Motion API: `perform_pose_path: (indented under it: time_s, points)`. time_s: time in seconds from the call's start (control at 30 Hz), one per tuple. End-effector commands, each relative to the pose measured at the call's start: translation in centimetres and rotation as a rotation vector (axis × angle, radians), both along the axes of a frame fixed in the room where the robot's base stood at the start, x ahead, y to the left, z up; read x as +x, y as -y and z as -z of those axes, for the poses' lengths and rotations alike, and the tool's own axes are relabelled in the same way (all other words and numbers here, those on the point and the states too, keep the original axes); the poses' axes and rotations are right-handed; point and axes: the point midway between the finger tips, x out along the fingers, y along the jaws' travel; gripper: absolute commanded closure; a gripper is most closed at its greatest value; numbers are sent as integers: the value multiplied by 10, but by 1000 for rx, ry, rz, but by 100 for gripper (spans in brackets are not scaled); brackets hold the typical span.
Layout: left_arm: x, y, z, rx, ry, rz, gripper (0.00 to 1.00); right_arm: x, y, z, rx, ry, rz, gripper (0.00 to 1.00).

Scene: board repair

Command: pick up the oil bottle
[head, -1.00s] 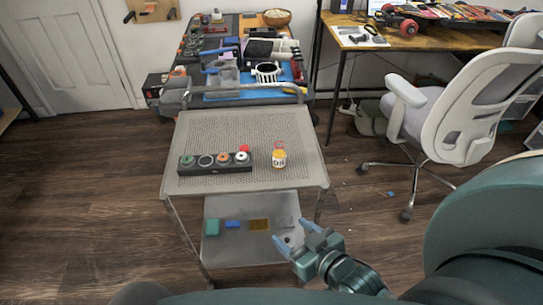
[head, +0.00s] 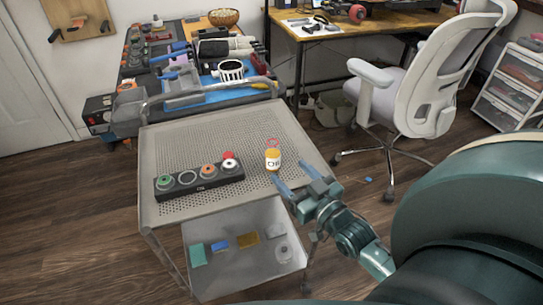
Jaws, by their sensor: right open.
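The oil bottle (head: 273,160) is a small yellow bottle with a white label and a reddish top. It stands upright on the perforated top of the grey cart (head: 200,135), right of the middle. My right gripper (head: 291,177) is open and empty, with its blue fingertips by the cart's right edge. The fingertips are just below and to the right of the bottle in the picture, and I see no contact. My left gripper is not in view.
A black holder (head: 200,180) with several round coloured pieces lies left of the bottle. A crowded workbench (head: 190,65) stands behind the cart. A white office chair (head: 430,85) stands to the right.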

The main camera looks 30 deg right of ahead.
Motion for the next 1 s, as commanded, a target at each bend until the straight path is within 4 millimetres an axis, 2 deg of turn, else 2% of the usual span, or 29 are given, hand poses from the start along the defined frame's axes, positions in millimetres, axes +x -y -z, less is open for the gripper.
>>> perform_pose_path:
  time_s: [0.1, 0.37, 0.63, 0.73, 0.97, 1.0]
  points:
    - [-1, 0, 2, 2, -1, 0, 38, 21, 0, 0, 0, 3, 0, 38]
    - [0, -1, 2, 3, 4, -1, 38, 41, -1, 0, -1, 0, 0, 38]
    - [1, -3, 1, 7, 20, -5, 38, 79, 0, 1, -2, 0, 0, 38]
    - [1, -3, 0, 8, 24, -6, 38, 85, 0, 1, -1, -2, 0, 38]
    - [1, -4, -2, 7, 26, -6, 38, 86, -1, 1, -1, -3, -1, 38]
    - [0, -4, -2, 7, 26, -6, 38, 86, -1, 1, -1, -2, -1, 41]
